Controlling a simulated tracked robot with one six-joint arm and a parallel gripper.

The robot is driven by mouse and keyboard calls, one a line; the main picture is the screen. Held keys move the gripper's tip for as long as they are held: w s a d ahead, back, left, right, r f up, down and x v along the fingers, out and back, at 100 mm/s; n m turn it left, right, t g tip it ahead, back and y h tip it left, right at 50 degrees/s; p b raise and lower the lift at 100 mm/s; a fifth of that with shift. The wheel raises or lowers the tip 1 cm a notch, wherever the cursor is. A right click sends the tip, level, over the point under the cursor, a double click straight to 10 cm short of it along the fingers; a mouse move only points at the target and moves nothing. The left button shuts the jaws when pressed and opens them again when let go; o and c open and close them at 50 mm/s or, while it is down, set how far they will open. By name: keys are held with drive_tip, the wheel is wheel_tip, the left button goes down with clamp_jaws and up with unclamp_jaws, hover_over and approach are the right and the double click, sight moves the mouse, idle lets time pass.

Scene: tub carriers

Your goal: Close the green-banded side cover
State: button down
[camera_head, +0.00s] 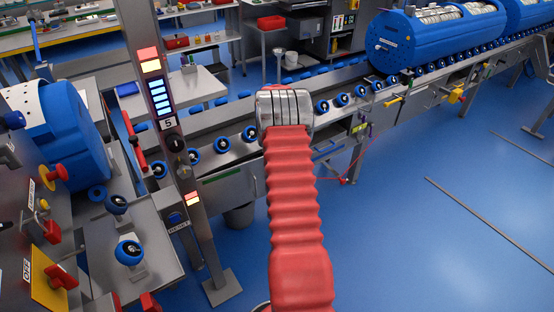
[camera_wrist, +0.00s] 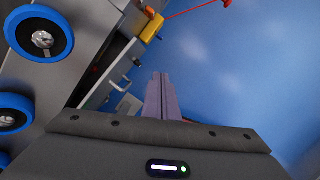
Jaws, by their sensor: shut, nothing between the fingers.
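A grey side cover (camera_head: 232,192) with a dark green band along its upper part is on the conveyor's near side, left of my arm in the head view. Its right end runs behind or close to my red-sleeved arm, and I cannot tell how far open it stands. In the wrist view, my gripper (camera_wrist: 160,76) has its two pale fingers together, with nothing between them. They point along the conveyor's side, over the blue floor, and touch nothing I can make out. In the head view the fingers are hidden behind the silver wrist.
Blue-wheeled rollers (camera_head: 250,133) line the conveyor, and a large blue tub (camera_head: 425,45) rests on it at upper right. A post (camera_head: 170,120) marked 5 stands left of my arm. A yellow fitting (camera_wrist: 152,28) with a red cord juts from the conveyor side. Floor at right is mostly clear.

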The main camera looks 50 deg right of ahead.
drive_tip(key=v, duration=0.3)
drive_tip(key=shift+s+d+r, duration=0.15)
drive_tip(key=shift+s+r, duration=0.15)
drive_tip(key=shift+r, duration=0.1)
drive_tip(key=c, duration=2.5)
unclamp_jaws()
